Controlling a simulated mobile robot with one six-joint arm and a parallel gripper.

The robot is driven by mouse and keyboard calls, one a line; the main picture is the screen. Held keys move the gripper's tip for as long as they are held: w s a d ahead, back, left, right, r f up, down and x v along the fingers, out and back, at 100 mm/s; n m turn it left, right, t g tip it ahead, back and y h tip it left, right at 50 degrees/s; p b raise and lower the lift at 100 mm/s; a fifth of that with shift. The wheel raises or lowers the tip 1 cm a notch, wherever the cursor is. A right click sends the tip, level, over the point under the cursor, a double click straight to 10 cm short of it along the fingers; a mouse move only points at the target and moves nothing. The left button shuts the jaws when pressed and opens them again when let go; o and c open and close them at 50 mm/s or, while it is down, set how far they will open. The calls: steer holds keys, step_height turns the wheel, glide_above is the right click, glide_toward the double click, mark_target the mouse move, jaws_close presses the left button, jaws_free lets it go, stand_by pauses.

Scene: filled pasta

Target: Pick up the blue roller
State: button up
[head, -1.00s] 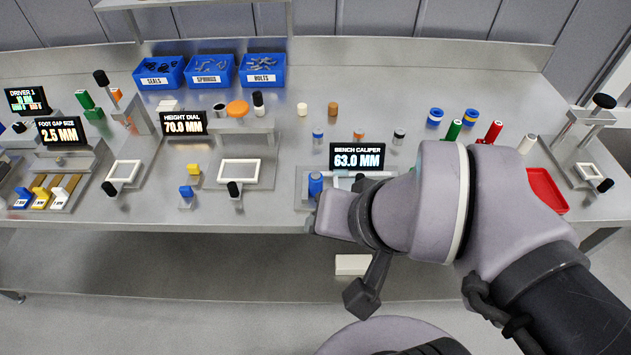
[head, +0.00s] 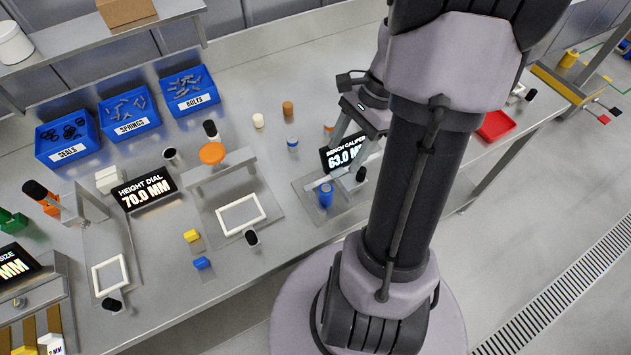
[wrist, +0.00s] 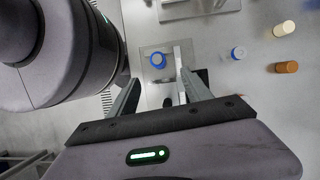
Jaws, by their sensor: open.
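The blue roller (head: 326,194) stands upright on the base plate of the bench caliper (head: 309,187), beside its light measuring bar. In the wrist view the blue roller (wrist: 158,60) shows from above, just beyond my fingertips and roughly between their lines. My gripper (wrist: 160,78) is open and empty, its two fingers spread and pointing down toward the caliper. In the head view my gripper is partly hidden by my arm, over the caliper display (head: 343,154). The gap between fingers and roller cannot be judged exactly.
A small blue-banded cylinder (head: 293,144), a cream one (head: 258,121) and a brown one (head: 288,108) stand behind the caliper. The height dial stand (head: 212,170) is to the left. A red tray (head: 496,125) lies to the right. Blue bins (head: 190,91) stand at the back.

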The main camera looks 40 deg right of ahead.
mark_target(329, 186)
steer(key=b+x, duration=0.2)
steer(key=x, duration=0.5)
steer(key=shift+f, duration=0.2)
steer(key=b+x, duration=0.1)
steer(key=x, duration=0.2)
steer(key=b+x, duration=0.2)
steer(key=x, duration=0.1)
steer(key=shift+s+a, duration=0.1)
steer(key=shift+s, duration=0.15)
steer(key=shift+r, duration=0.1)
jaws_close()
